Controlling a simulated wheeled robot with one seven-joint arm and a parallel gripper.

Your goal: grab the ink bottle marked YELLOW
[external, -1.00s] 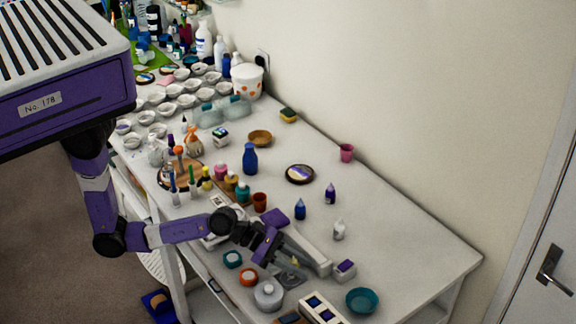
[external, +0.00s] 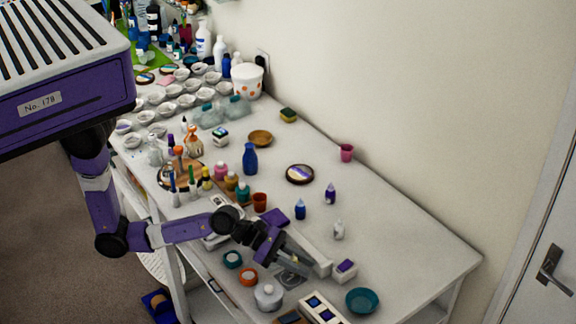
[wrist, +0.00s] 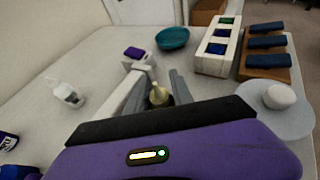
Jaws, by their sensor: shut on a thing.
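My gripper (wrist: 158,97) is shut on a small ink bottle (wrist: 159,95) with a pale yellow top, which stands between the two grey fingers in the wrist view. Its lower part and any label are hidden, so I cannot read its marking. In the external view my gripper (external: 302,265) is low over the near right part of the table, and its fingers hide the bottle. A blue ink bottle (external: 300,210), a purple one (external: 330,195) and a white one (external: 339,230) stand apart, beyond the gripper.
A long white block (external: 312,254) lies close beside the fingers. The table's right end is clear.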

